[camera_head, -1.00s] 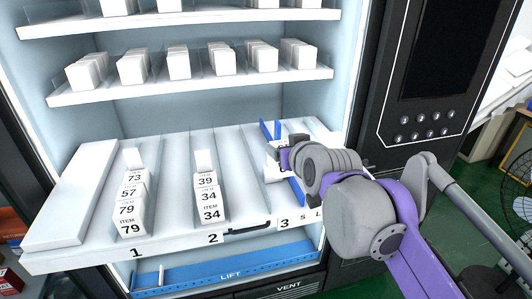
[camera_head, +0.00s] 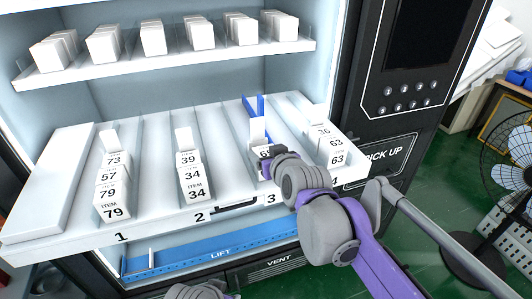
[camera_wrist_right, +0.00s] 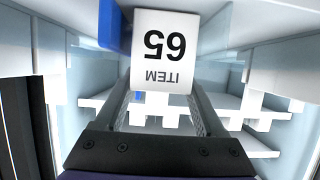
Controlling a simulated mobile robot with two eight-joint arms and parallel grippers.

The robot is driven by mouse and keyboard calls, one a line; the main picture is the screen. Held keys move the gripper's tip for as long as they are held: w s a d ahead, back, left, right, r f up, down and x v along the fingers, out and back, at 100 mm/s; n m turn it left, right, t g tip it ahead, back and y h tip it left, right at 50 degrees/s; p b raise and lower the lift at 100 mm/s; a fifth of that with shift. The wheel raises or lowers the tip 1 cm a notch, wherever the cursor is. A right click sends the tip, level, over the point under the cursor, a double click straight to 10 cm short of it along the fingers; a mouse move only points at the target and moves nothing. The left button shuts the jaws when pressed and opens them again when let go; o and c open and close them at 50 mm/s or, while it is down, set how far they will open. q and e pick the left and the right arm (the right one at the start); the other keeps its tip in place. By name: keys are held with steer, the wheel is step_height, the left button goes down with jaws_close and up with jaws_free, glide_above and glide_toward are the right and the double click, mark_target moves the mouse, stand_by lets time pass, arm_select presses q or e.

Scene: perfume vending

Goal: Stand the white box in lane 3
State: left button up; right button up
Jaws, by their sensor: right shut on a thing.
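The white box (camera_head: 263,153) is marked 65 and is in lane 3, near the front of the white shelf. My right gripper (camera_wrist_right: 160,105) is shut on it, with a finger on each side. In the right wrist view the white box (camera_wrist_right: 163,50) shows its ITEM 65 label upside down. In the head view the gripper hides its lower part, so I cannot tell if its base touches the lane floor. A blue piece (camera_head: 254,105) stands behind it in lane 3.
Lane 1 (camera_head: 112,190) and lane 2 (camera_head: 190,175) hold rows of numbered white boxes. Lane 4 holds boxes marked 63 (camera_head: 337,150) close to the right of my gripper. Low dividers separate the lanes. Another stocked shelf (camera_head: 180,66) is above.

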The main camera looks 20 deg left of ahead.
steer(key=shift+f, duration=0.15)
steer(key=o, duration=1.3)
steer(key=shift+o, duration=0.2)
steer(key=shift+s+d+r, duration=0.1)
steer(key=shift+r, duration=0.2)
steer(key=v, duration=1.1)
steer(key=shift+s, duration=0.3)
steer(key=shift+d, duration=0.15)
